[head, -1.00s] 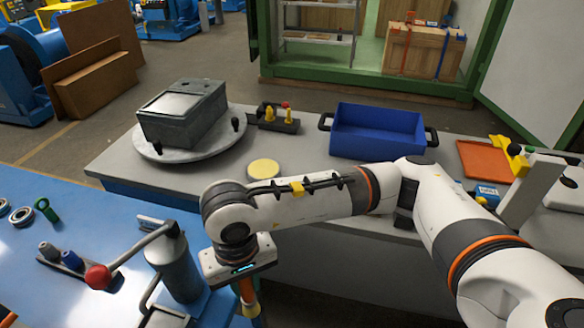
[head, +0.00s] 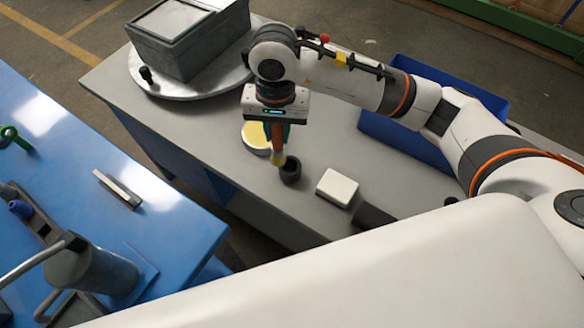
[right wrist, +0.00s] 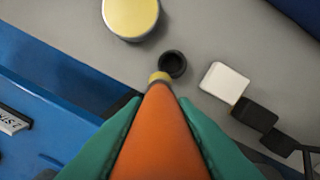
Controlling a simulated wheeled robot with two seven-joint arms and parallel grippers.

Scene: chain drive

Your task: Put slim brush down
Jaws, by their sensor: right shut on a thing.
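The slim brush (head: 277,150) has an orange handle and a yellow band near its lower end. My right gripper (head: 277,128) is shut on it and holds it upright, pointing down, over the grey table (head: 330,145). In the right wrist view the orange handle (right wrist: 160,140) lies between the green fingers. A small black round cup (head: 290,170) stands on the table just right of the brush's lower end. It also shows just beyond the tip in the right wrist view (right wrist: 172,64). I cannot tell whether brush and cup touch. My left gripper is not in view.
A yellow-topped round tin (head: 256,137) is close behind and left of the brush. A white block (head: 337,188) sits right of the cup. A blue bin (head: 400,140) is farther right, partly behind my arm. A grey box (head: 190,40) stands on a round plate at the back left.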

